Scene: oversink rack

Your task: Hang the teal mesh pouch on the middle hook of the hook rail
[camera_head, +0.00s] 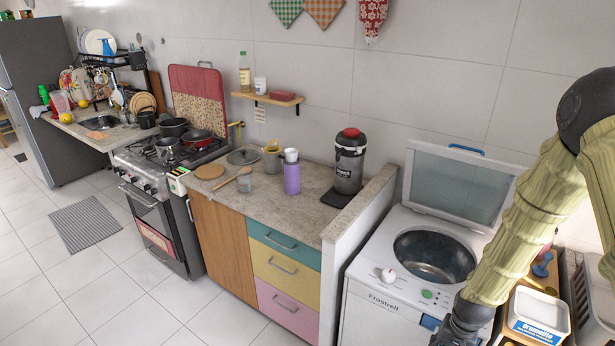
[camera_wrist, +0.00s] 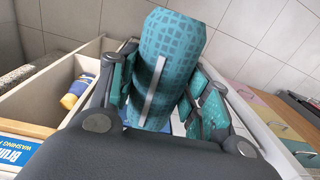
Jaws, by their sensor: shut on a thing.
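The teal mesh pouch (camera_wrist: 172,45) shows in the wrist view as a rounded, upright body with a darker grid pattern and a pale strip down its front. My gripper (camera_wrist: 163,88) has a dark finger on either side of it and is shut on it. The pouch's lower end is hidden behind the gripper body. In the head view the dark end of my arm (camera_head: 465,322) is at the bottom edge, in front of the washing machine; the fingers and pouch are not visible there. I cannot make out the hook rail or its middle hook in either view.
An open-lidded washing machine (camera_head: 405,275) stands beside a low partition wall (camera_head: 358,225). The counter left of it holds a black and red jug (camera_head: 349,165) and a purple bottle (camera_head: 292,178). A dish rack (camera_head: 105,70) stands by the far sink. The tiled floor (camera_head: 75,290) has free room.

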